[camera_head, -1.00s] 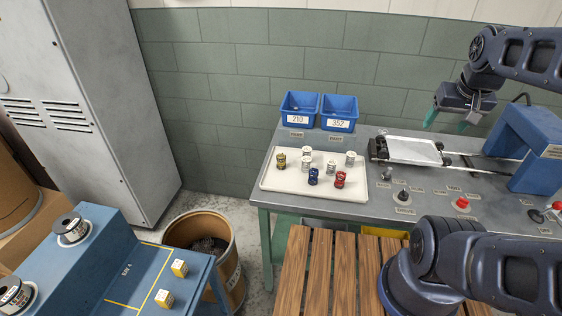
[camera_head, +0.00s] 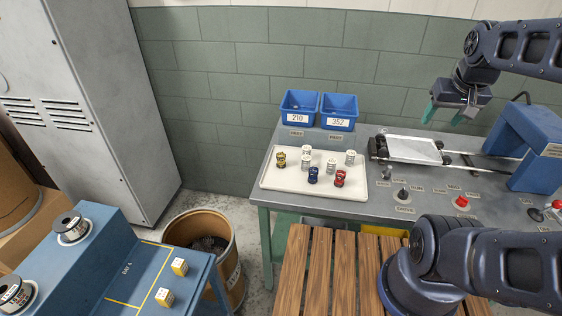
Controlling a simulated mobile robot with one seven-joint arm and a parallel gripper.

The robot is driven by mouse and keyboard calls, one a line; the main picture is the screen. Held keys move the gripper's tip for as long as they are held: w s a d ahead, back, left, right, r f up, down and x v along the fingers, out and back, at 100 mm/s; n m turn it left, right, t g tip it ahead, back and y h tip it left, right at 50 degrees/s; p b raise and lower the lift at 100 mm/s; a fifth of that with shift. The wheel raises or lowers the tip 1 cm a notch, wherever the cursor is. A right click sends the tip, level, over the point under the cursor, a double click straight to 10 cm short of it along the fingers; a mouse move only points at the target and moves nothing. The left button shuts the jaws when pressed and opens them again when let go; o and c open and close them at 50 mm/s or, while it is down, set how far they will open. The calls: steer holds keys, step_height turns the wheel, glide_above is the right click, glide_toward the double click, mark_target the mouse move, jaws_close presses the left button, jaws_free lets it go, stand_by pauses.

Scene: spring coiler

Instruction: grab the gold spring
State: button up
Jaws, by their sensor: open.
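The gold spring (camera_head: 281,160) stands at the left end of a white tray (camera_head: 272,181) on the grey metal bench. Beside it on the tray stand several silver-white springs (camera_head: 332,166), a blue spring (camera_head: 313,175) and a red spring (camera_head: 340,178). My gripper (camera_head: 444,116) has green fingers, is open and empty, and hangs over the back right part of the bench. It is well to the right of the gold spring and higher than it. Nothing hides the gold spring.
Two blue bins (camera_head: 338,112), labelled 210 and 352, stand behind the tray. A silver plate (camera_head: 412,150) on rails and a blue arch-shaped housing (camera_head: 540,150) are to the right. A red button (camera_head: 461,202) and a dark knob (camera_head: 403,194) are on the bench front. A wooden slatted surface (camera_head: 315,270) lies in front.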

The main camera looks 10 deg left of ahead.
steer(key=w+a+f+n+g, duration=0.1)
steer(key=w+a+f+n, duration=0.1)
steer(key=w+a+n, duration=0.55)
steer(key=n+g, duration=0.3)
steer(key=n, duration=0.7)
glide_toward(281, 154)
steer(key=shift+s+d+f+m, duration=0.1)
steer(key=shift+d+f+m, duration=0.1)
steer(key=shift+d, duration=0.2)
steer(key=shift+d+f+m, duration=0.1)
steer(key=shift+d+f, duration=0.15)
steer(key=shift+d, duration=0.1)
steer(key=shift+s+a+f, duration=0.1)
steer(key=shift+a+f, duration=0.25)
steer(key=shift+f, duration=0.15)
step_height(281, 154, down, 5)
steer(key=shift+f, duration=0.15)
steer(key=shift+w+a+f, duration=0.1)
steer(key=shift+a+f, duration=0.1)
steer(key=shift+f, duration=1.05)
steer(key=shift+w+a+f, duration=0.1)
steer(key=shift+a+f, duration=0.05)
steer(key=shift+f, duration=1.1)
steer(key=shift+c, duration=0.4)
